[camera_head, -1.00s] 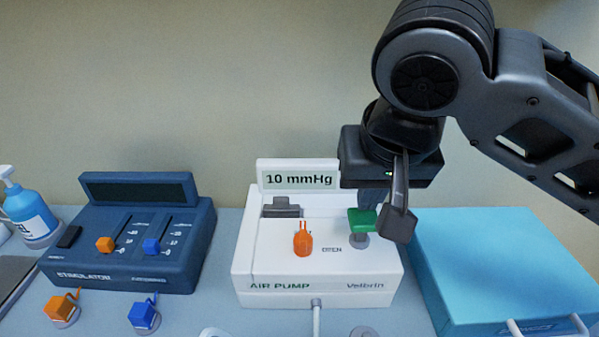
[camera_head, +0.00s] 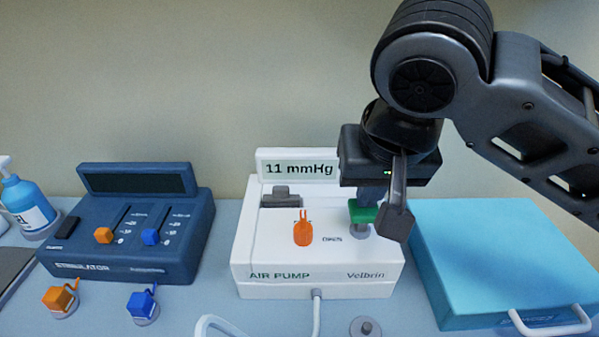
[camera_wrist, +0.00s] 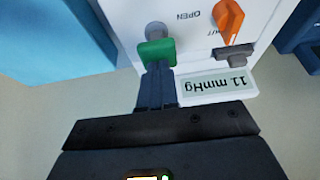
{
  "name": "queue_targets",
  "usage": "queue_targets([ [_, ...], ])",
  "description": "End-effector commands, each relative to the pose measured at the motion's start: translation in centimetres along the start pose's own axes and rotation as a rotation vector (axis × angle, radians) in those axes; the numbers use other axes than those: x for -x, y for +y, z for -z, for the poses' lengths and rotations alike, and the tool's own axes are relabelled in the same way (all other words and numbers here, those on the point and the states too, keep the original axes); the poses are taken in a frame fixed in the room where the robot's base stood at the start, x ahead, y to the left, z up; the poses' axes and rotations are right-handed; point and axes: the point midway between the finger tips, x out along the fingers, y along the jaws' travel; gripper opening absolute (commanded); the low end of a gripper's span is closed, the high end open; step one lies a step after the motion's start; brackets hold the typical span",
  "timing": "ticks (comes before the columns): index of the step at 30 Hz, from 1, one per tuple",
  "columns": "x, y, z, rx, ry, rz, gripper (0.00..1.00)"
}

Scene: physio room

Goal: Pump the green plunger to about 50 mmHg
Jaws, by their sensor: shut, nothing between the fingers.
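The white air pump (camera_head: 262,255) stands in the middle of the table, and its display (camera_head: 298,169) reads 11 mmHg. The display shows upside down in the wrist view (camera_wrist: 215,85). The green plunger (camera_head: 362,211) is on the right part of the pump's top, on a grey post. My gripper (camera_head: 372,198) is shut and empty, right at the green plunger. In the wrist view its fingertips (camera_wrist: 157,72) meet or overlap the plunger's green cap (camera_wrist: 157,52); I cannot tell whether they press it. An orange valve knob (camera_head: 303,231) sits left of the plunger, beside the word OPEN.
A dark blue stimulator (camera_head: 130,262) stands at the left with orange and blue sliders. Orange and blue plugs lie before it. A blue bottle (camera_head: 28,205) is at the far left. A light blue case (camera_head: 500,260) stands close on the pump's right. A white hose (camera_head: 317,312) leaves the pump's front.

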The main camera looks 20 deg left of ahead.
Motion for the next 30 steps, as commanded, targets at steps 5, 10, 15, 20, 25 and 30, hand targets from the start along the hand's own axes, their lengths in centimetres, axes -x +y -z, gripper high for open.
queue_targets([
  [5,-0.9,0.0,-0.5,0.000,-0.003,0.001,0.00],
  [10,-1.6,0.0,-0.7,0.001,-0.003,0.000,0.00],
  [15,-2.4,0.0,-1.1,0.001,-0.004,0.000,0.00],
  [20,-2.5,0.0,-1.1,0.001,-0.004,0.000,0.00],
  [25,-2.2,0.0,-1.0,0.001,-0.004,0.000,0.00],
  [30,-1.1,0.0,-0.5,0.001,-0.004,0.000,0.00],
])
